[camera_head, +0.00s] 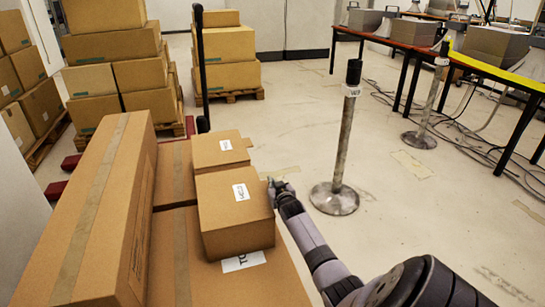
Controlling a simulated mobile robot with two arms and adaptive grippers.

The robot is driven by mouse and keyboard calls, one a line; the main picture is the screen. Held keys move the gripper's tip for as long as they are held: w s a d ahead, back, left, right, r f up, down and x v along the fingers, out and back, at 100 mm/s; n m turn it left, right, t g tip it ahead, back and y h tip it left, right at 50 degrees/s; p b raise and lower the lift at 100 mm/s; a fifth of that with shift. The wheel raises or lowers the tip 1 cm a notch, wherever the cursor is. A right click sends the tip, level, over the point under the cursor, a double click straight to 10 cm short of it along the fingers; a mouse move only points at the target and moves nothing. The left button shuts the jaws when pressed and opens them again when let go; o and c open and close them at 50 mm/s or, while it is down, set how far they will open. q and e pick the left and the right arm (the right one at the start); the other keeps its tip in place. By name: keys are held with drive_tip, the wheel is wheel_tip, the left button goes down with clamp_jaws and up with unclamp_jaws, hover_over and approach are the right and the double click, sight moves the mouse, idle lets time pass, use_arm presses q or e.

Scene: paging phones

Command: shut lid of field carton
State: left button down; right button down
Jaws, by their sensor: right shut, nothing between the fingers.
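Two small brown cartons stand on larger brown cartons at the front left. The nearer small carton (228,215) has a white label on top, too small to read surely. The farther small carton (210,146) also has a white label. Both look closed from here. I cannot tell which is the field carton, and no raised lid shows. My right gripper (274,186) is shut and empty, just right of the nearer small carton's upper right edge; I cannot tell if it touches. My left gripper is not in view.
A long taped carton (98,200) stands tall at left. A large carton (272,286) lies under the small ones. A metal post (344,140) on a round base stands right of my gripper. Pallets of cartons (115,50) are behind; tables (430,55) and cables lie at right.

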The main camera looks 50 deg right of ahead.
drive_tip(key=shift+f, duration=0.25)
drive_tip(key=shift+s+a, duration=0.3)
drive_tip(key=shift+s, duration=0.1)
drive_tip(key=v, duration=1.1)
drive_tip(key=shift+r, duration=0.25)
